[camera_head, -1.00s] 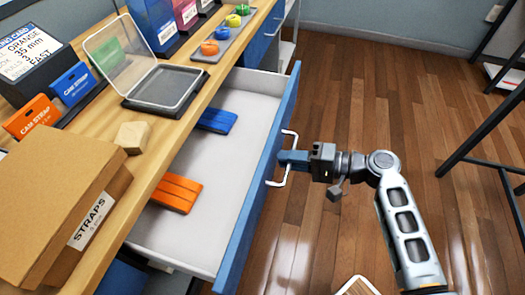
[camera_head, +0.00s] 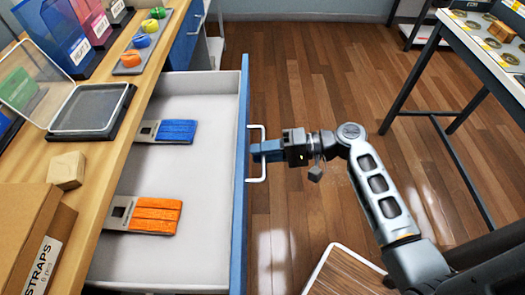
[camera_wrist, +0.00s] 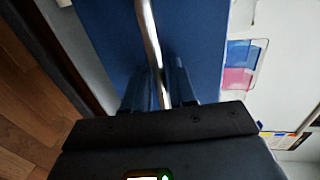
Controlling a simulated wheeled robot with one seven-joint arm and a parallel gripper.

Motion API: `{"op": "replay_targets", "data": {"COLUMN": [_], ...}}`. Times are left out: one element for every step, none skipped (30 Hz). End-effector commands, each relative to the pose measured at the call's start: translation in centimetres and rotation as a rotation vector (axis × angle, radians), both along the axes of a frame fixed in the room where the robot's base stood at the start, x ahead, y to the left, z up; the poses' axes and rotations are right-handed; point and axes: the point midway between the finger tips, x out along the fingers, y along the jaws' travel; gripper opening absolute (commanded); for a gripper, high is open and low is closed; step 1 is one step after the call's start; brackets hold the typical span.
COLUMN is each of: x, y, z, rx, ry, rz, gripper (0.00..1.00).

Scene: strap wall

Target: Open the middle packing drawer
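The packing drawer (camera_head: 205,95) has a blue front (camera_head: 241,190) and a pale inside, and it stands pulled well out from under the wooden counter. A blue strap (camera_head: 176,131) and an orange strap (camera_head: 152,215), each with a metal-coloured end, lie flat in it. My gripper (camera_head: 262,151) is at the white bar handle (camera_head: 263,170) on the drawer's front. In the wrist view the handle (camera_wrist: 152,40) runs between my two fingers (camera_wrist: 158,92), which look closed around it. The fingertips' exact contact is partly hidden.
The counter (camera_head: 120,150) holds a clear-lidded case (camera_head: 90,108), a wooden block (camera_head: 67,170), a straps box (camera_head: 40,262) and coloured rolls on a tray. A dark-legged table (camera_head: 490,60) stands at right. Open wooden floor (camera_head: 310,90) lies beyond my arm.

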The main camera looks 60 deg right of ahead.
Motion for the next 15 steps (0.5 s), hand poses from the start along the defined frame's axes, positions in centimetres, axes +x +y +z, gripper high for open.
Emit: {"op": "replay_targets", "data": {"x": [0.0, 0.0, 0.0, 0.0, 0.0, 0.0, 0.0, 0.0, -0.2, -0.3, -0.5, -0.9, -1.2, -1.6, -2.1], "y": [0.0, 0.0, 0.0, 0.0, 0.0, 0.0, 0.0, 0.0, -0.1, -0.3, -0.4, -0.7, -0.9, -1.2, -1.6], "z": [0.0, 0.0, 0.0, 0.0, 0.0, 0.0, 0.0, 0.1, 0.1, 0.1, 0.1, 0.2, 0.3, 0.4, 0.5], "rx": [0.0, 0.001, 0.001, 0.001, 0.001, 0.001, 0.001, 0.001, 0.001, 0.0, 0.0, 0.0, 0.0, -0.001, 0.0], "ry": [0.0, -0.001, -0.001, -0.001, -0.001, -0.001, -0.001, -0.001, -0.001, -0.001, -0.001, -0.001, -0.002, -0.001, 0.0], "rz": [0.0, 0.0, 0.001, 0.001, 0.001, 0.001, 0.001, 0.001, 0.0, -0.001, -0.001, -0.001, -0.001, -0.002, -0.002], "gripper": [0.3, 0.3, 0.3, 0.3, 0.3, 0.3, 0.3, 0.3, 0.3, 0.3, 0.3, 0.3, 0.3, 0.3, 0.3]}}
